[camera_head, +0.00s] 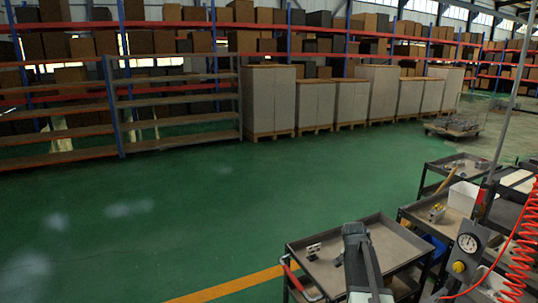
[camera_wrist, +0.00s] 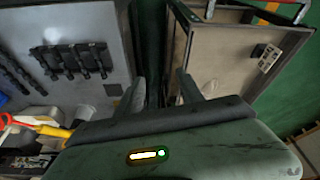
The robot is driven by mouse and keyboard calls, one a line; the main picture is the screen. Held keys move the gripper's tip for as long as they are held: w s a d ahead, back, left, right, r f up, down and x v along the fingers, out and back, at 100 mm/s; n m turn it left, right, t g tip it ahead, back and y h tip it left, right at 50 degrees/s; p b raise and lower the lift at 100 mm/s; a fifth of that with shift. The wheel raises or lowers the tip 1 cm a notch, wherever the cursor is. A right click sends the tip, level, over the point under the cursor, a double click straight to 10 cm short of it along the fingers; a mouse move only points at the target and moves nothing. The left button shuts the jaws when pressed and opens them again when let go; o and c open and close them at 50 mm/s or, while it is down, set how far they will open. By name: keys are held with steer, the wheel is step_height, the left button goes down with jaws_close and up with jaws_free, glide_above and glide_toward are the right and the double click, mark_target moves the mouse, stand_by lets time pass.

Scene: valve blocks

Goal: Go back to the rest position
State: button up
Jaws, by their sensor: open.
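My gripper (camera_wrist: 160,88) shows in the wrist view with its two fingers apart and nothing between them. The fingers point toward a dark gap between a grey surface on the left and a tray cart on the right. In the head view my dark arm (camera_head: 362,262) reaches up over the near tray cart (camera_head: 400,243); the fingers cannot be made out there. A small metal valve block (camera_head: 313,251) lies on this cart's left part. It also shows in the wrist view (camera_wrist: 268,58), well right of my gripper and apart from it.
Several black pieces (camera_wrist: 68,60) lie on the grey surface. Other carts (camera_head: 462,165) with parts and a white bin (camera_head: 464,197) crowd the right. A gauge (camera_head: 467,243) and red coiled hose (camera_head: 520,255) stand near the right edge. Open green floor (camera_head: 200,200) spreads left.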

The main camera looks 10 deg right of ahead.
steer(key=s+a+f+n+y+b, duration=0.1)
steer(key=s+a+f+n, duration=0.1)
steer(key=a, duration=0.6)
steer(key=s+a+f+n+b, duration=0.1)
steer(key=a+n, duration=0.1)
steer(key=a, duration=0.6)
steer(key=s+a+f+n+g+y, duration=0.1)
steer(key=s+a+n+y, duration=0.1)
steer(key=s+a+n, duration=0.5)
steer(key=s+a, duration=0.3)
steer(key=s, duration=0.1)
steer(key=shift+n+g, duration=0.3)
steer(key=shift+n, duration=0.1)
steer(key=shift+d, duration=0.1)
